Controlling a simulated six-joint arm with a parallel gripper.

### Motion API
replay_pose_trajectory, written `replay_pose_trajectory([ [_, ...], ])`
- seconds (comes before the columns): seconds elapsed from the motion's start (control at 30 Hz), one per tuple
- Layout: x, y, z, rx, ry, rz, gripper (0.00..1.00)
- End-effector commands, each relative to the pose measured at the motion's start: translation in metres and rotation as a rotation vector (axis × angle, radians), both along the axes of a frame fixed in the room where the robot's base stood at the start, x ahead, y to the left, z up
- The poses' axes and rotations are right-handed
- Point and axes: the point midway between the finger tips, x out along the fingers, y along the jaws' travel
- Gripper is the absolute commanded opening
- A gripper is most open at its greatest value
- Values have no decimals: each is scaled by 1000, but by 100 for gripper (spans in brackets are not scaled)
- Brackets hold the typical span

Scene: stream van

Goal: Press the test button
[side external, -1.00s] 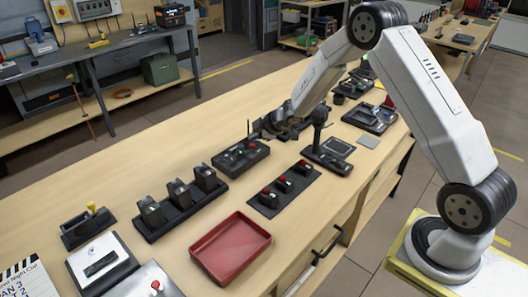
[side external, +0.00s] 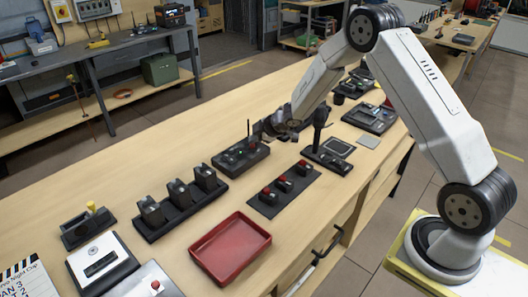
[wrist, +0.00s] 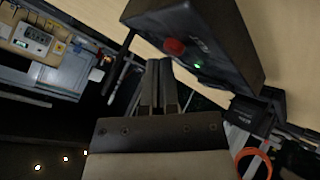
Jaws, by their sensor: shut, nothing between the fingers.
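A black box (side external: 241,157) with an upright antenna stands on the bench beyond the row of red buttons. In the wrist view the black box (wrist: 200,30) shows a red button (wrist: 175,47), a small lit green lamp (wrist: 197,65) and a white label too blurred to read. My gripper (wrist: 160,65) is shut and empty, its fingertips just short of the box's edge in that picture, near the red button. I cannot tell whether they touch the box. In the side view my gripper (side external: 265,132) is just behind the box, small and dark.
A black plate (side external: 284,192) with several red buttons lies in front of the box. A black joystick unit (side external: 327,155) stands to its right, a black rack (side external: 178,205) to its left. A red tray (side external: 230,247) lies nearer. Bare bench separates them.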

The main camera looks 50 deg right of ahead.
Motion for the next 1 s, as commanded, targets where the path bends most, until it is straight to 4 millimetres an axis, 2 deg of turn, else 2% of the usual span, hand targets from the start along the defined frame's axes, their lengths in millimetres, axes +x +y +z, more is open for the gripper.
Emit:
replay_pose_trajectory([
  [1.0,0,0,-9,0,1,1,0],
])
